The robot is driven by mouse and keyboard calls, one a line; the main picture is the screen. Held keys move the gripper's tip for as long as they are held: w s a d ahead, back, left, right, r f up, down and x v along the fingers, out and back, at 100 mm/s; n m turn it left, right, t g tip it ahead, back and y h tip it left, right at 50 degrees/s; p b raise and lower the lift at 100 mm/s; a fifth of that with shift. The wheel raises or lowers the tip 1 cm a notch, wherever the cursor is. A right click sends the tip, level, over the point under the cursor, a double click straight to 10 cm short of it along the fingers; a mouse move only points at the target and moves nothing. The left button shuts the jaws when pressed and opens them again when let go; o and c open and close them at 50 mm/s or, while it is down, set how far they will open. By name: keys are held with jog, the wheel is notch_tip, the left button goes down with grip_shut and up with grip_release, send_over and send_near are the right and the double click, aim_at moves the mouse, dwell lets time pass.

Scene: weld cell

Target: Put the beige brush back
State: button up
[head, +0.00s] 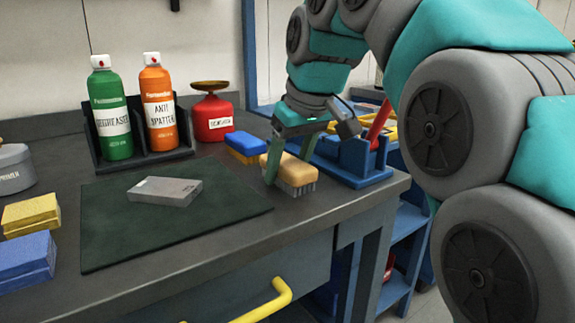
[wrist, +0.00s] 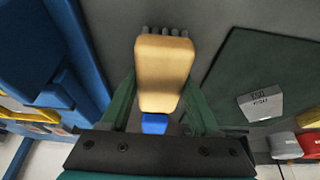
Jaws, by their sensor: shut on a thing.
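The beige brush (head: 293,170) has a tan block and grey bristles facing down. My gripper (head: 288,160) is shut on it, one green finger on each side of the block. In the wrist view the beige brush (wrist: 165,65) sits between the fingers (wrist: 162,100). Its bristles are close to the bench top; I cannot tell whether they touch. A blue brush (head: 245,147) with a yellowish lower part stands just left of and behind it. A blue holder (head: 350,165) is right of the brush, near the bench's right end, with a red-handled thing (head: 380,120) by it.
A dark green mat (head: 110,220) with a grey box (head: 165,190) lies to the left. Behind are a rack (head: 140,158) holding green and orange bottles and a red can (head: 212,115). Yellow (head: 30,213) and blue (head: 25,258) blocks are at far left. The bench edge is close in front.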

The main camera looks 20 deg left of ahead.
aim_at(297, 166)
jog(key=o, duration=1.3)
jog(key=p+v, duration=0.2)
jog(key=v, duration=0.4)
jog(key=shift+r, duration=0.35)
jog(key=shift+s+d+r+p, duration=0.25)
jog(key=shift+r+p, duration=0.2)
